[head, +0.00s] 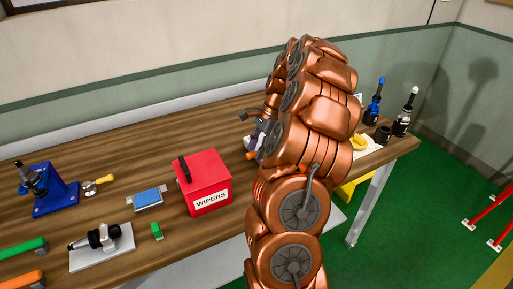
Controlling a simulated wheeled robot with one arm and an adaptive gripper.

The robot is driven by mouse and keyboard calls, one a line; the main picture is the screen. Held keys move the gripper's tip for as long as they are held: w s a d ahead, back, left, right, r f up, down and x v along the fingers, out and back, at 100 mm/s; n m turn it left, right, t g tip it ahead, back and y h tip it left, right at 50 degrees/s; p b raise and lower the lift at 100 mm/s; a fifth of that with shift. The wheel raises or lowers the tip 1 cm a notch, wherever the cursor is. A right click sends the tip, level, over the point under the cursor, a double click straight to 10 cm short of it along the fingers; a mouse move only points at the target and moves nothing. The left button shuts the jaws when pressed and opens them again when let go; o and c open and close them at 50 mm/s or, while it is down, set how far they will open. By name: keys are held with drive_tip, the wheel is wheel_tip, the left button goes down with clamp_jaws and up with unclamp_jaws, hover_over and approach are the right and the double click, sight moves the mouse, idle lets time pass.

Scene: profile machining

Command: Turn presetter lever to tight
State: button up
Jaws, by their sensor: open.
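My copper-coloured arm stands upright across the middle of the view and hides part of the bench. My gripper (251,124) shows only in part, as dark grey pieces at the arm's left edge over the bench; its jaws are open. A small orange piece (251,155) shows just below it, and I cannot tell whether the two touch. I cannot tell for certain which item is the presetter. No lever marked tight is readable. A blue stand (55,194) with a black holder is at the far left, well away from my gripper.
A red WIPERS box (204,181) stands left of my arm on the wooden bench (120,150). A grey plate (101,254) bears a black and silver device. Tool holders (403,118) stand at the right end. Green floor (410,215) is open at right, with a red frame (490,215).

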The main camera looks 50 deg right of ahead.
clamp_jaws()
idle(0.6)
